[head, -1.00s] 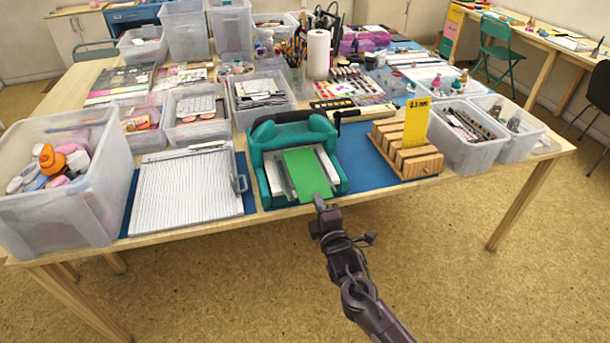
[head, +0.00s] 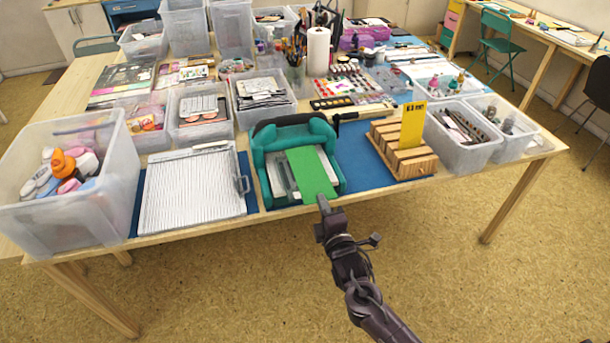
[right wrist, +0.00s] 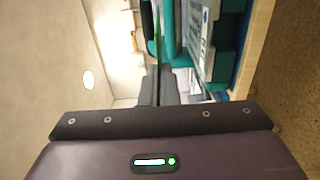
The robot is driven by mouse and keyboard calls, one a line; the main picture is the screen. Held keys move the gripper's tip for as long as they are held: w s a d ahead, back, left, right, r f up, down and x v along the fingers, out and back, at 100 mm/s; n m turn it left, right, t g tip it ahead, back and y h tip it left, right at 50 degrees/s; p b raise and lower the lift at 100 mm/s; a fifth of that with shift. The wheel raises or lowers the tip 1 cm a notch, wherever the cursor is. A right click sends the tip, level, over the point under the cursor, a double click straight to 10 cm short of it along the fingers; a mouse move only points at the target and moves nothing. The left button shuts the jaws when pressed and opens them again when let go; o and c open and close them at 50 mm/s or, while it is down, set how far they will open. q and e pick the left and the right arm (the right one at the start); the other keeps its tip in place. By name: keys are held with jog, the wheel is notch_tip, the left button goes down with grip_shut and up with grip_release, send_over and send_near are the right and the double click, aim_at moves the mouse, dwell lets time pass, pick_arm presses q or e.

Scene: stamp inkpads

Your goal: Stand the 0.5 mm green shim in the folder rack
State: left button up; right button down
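The green shim (head: 308,172) is a thin flat sheet at the teal die-cutting machine (head: 262,165), over its pale plate. Its front edge meets my right gripper (head: 322,206). In the right wrist view the shim (right wrist: 158,38) shows edge-on as a thin green line running into my right gripper (right wrist: 158,88), whose fingers are closed on it. The wooden folder rack (head: 408,163) stands to the right of the machine, with several upright slots. A yellow sheet (head: 412,124) with a small label stands upright in it. My left gripper is not in view.
A ridged white board (head: 192,190) lies left of the machine, beside a large clear bin (head: 105,190). Clear bins (head: 470,155) stand right of the rack. A blue mat (head: 362,178) shows bare between machine and rack. Open floor lies in front of the table.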

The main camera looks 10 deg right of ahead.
jog(key=s+r+p, duration=0.2)
jog(key=s+p, duration=0.7)
jog(key=s, duration=0.7)
jog(key=shift+s+d+r, duration=0.2)
jog(key=shift+d+r, duration=0.05)
jog(key=shift+d, duration=0.05)
jog(key=shift+w+p, duration=0.1)
jog(key=shift+p, duration=0.2)
